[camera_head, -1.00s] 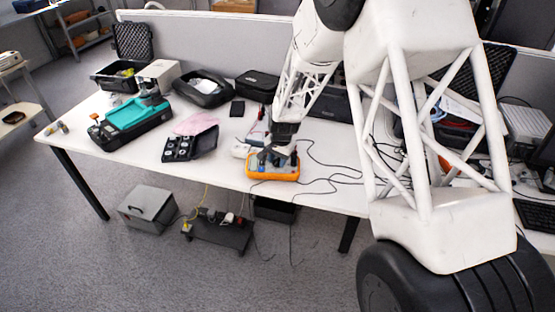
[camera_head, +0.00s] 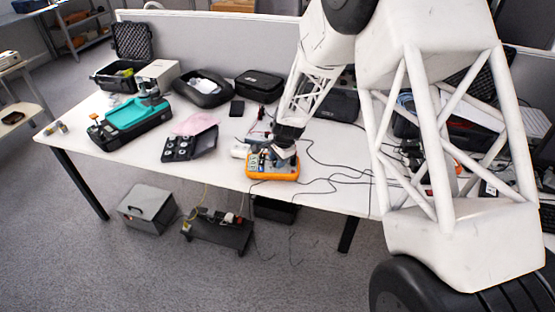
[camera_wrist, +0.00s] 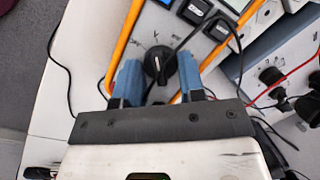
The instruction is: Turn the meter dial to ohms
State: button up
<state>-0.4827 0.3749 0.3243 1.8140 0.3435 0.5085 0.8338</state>
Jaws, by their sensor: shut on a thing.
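The yellow-edged meter (camera_head: 272,176) lies near the front edge of the white table, and its grey face (camera_wrist: 158,28) fills the upper middle of the wrist view. The black round meter dial (camera_wrist: 158,62) has a light pointer mark. My gripper (camera_wrist: 160,70) is over the meter's face, with one blue finger on each side of the dial, shut on it. In the head view my gripper (camera_head: 285,150) is above the meter and hides the dial. The printed marks around the dial are too small to read.
A grey box with knobs (camera_wrist: 280,75) is at the right. A black case of round parts (camera_head: 190,145) lies left of the meter.

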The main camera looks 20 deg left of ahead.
jog(key=o, duration=0.9)
jog(key=shift+r, duration=0.1)
jog(key=shift+v, duration=3.85)
